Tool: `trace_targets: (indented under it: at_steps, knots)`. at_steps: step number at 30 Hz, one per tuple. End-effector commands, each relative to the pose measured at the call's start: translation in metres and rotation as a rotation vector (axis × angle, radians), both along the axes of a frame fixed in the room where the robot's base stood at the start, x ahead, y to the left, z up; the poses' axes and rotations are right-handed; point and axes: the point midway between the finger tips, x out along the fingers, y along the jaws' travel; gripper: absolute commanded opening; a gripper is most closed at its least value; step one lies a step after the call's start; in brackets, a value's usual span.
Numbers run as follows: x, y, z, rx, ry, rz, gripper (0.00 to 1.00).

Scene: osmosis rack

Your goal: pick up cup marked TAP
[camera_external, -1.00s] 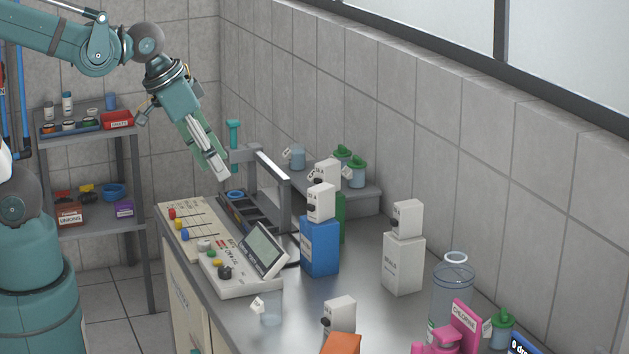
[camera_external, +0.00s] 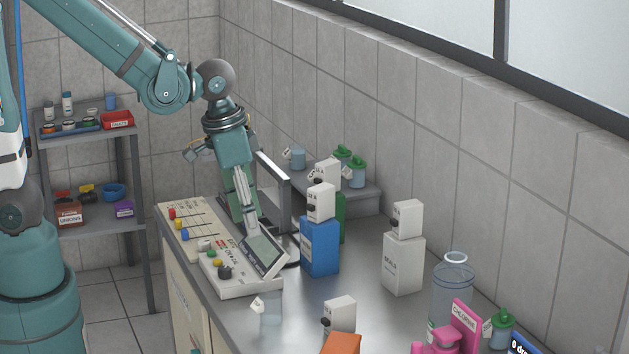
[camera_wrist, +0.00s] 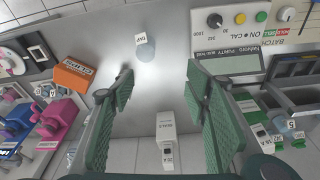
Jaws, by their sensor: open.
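The cup marked TAP (camera_wrist: 146,53) is a small clear, bluish cup with a white tag, standing on the grey bench. In the wrist view it is ahead of and slightly left of the gap between my fingers. In the external view the cup (camera_external: 271,308) stands near the bench's front edge, just beyond the control panel's near end. My gripper (camera_wrist: 160,82) is open with nothing between its green padded fingers. In the external view my gripper (camera_external: 246,215) points down above the panel's screen, up and left of the cup, apart from it. Its fingers partly cover the screen.
The control panel (camera_external: 232,282) is left of the cup. A blue canister (camera_external: 320,247), a white canister (camera_external: 403,264) and an orange box (camera_external: 343,344) stand around. Pink items (camera_external: 440,347) are at the front right. Bare bench lies around the cup.

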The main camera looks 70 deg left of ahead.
Motion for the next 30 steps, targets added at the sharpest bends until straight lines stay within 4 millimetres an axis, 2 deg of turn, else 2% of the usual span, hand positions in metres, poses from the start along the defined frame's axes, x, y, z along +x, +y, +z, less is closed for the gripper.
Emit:
trace_targets:
  at_steps: [18,24,30]
  knots:
    - [0.017,-0.035,-0.088,0.03,0.158,-0.063,0.47]
    - [0.018,-0.042,-0.105,0.037,0.189,-0.075,0.47]
    - [0.017,-0.043,-0.109,0.039,0.197,-0.078,0.47]
